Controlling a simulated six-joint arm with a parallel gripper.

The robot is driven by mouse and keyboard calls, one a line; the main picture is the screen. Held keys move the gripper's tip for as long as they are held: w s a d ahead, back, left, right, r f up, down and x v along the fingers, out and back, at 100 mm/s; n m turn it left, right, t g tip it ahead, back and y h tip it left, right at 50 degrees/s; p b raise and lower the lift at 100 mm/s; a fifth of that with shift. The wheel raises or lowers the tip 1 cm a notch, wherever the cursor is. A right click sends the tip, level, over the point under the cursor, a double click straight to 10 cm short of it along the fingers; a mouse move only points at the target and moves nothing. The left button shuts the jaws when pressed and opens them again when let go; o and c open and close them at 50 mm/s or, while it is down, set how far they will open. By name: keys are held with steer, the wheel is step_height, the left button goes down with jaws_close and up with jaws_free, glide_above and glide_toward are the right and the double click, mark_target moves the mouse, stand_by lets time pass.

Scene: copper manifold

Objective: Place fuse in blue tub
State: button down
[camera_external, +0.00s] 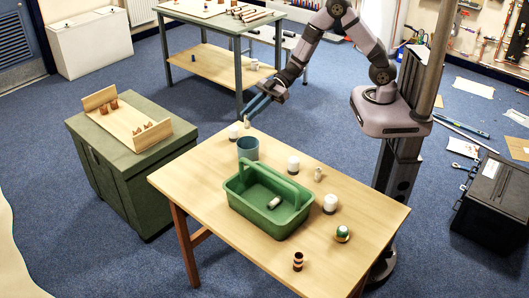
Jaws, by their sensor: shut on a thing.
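My gripper (248,115), with blue fingers, is above the back left corner of the wooden table. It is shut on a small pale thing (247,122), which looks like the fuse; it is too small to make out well. The held fuse hangs just above the blue tub (248,149), near its back rim, and appears clear of it. The tub stands upright on the table behind the green tote. The inside bottom of the tub is hidden.
A green tote (238,204) with a raised handle stands in front of the tub, with a pale cylinder (274,202) inside. The front left is clear.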

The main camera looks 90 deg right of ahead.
step_height(320, 180, down, 9)
steer(key=b, duration=0.8)
steer(key=c, duration=1.5)
jaws_free()
steer(key=shift+c, duration=0.2)
step_height(320, 180, up, 7)
steer(key=p, duration=0.7)
steer(key=shift+d, duration=0.1)
